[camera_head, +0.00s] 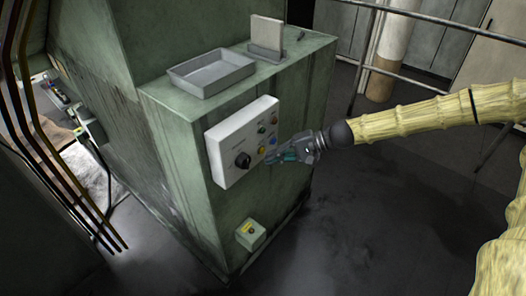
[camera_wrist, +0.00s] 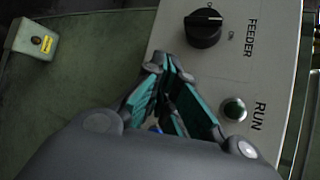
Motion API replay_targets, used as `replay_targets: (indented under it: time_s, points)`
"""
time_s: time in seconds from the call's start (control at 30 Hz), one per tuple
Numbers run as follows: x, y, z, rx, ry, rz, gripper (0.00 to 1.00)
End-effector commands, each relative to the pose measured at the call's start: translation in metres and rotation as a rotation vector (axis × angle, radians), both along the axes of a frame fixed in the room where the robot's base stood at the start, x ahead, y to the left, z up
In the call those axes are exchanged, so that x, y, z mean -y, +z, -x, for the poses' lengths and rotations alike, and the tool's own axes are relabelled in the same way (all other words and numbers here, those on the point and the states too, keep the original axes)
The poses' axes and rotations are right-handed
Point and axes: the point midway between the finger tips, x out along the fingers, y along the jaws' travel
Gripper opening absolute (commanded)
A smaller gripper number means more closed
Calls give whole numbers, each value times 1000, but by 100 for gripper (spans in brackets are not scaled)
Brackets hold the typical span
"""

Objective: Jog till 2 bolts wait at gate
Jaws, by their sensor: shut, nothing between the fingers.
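The white control panel (camera_head: 222,150) is on the front of the green cabinet, with a black knob (camera_head: 243,160) and several coloured buttons. A blue button (camera_wrist: 155,128) shows partly between my finger links. My gripper (camera_head: 270,158) is shut and empty at the panel's lower right; its fingertips (camera_wrist: 167,62) overlap the panel face in the wrist view. I cannot tell whether they touch it. I cannot make out any bolts or a gate.
A grey tray (camera_head: 210,83) and an upright plate in a holder (camera_head: 266,50) stand on the cabinet top. A small box with a yellow-ringed button (camera_head: 251,234) sits low on the cabinet. Dark pipes (camera_head: 62,180) run at the left. A rail (camera_head: 430,85) crosses behind my arm.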

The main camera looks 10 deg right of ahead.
Motion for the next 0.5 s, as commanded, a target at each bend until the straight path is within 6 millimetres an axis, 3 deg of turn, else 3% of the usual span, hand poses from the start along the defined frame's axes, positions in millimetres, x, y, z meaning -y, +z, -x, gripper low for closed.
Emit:
replay_targets:
  time_s: [0.5]
  points:
    - [20, 2, 26, 0, 0, 0, 0]
